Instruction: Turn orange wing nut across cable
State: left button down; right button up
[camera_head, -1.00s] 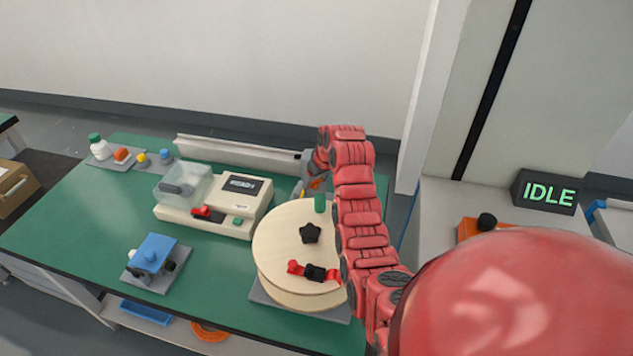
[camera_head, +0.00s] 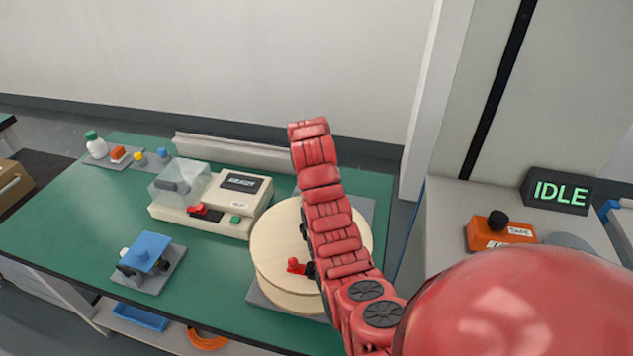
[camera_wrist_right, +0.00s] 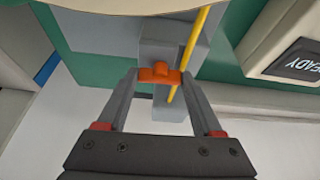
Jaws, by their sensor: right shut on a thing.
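The orange wing nut (camera_wrist_right: 159,71) sits on a grey block (camera_wrist_right: 170,113) in the right wrist view. The yellow cable (camera_wrist_right: 198,35) runs steeply beside it, at its right end. The wing nut's long side lies roughly crosswise to the cable. My right gripper (camera_wrist_right: 160,78) has a finger at each end of the wing nut and is shut on it. In the head view my right arm reaches past the wooden reel (camera_head: 272,245), and it hides the gripper and the wing nut. My left gripper is in neither view.
The wooden reel stands close to my right arm. A beige machine with a clear cover (camera_head: 180,184) and a blue fixture (camera_head: 148,252) share the green table (camera_head: 75,225). A sign reads IDLE (camera_head: 558,192). An orange box (camera_head: 498,231) stands right.

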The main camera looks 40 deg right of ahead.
jog(key=shift+m, duration=0.3)
dwell(0.4)
jog(key=o, duration=1.4)
jog(key=shift+c, duration=0.2)
jog(key=shift+r, duration=0.1)
jog(key=shift+r+p, duration=0.3)
jog(key=shift+r, duration=0.05)
jog(key=p+v, duration=1.6)
jog(key=p, duration=0.4)
jog(key=shift+a+p, duration=0.3)
jog(key=shift+a, duration=0.05)
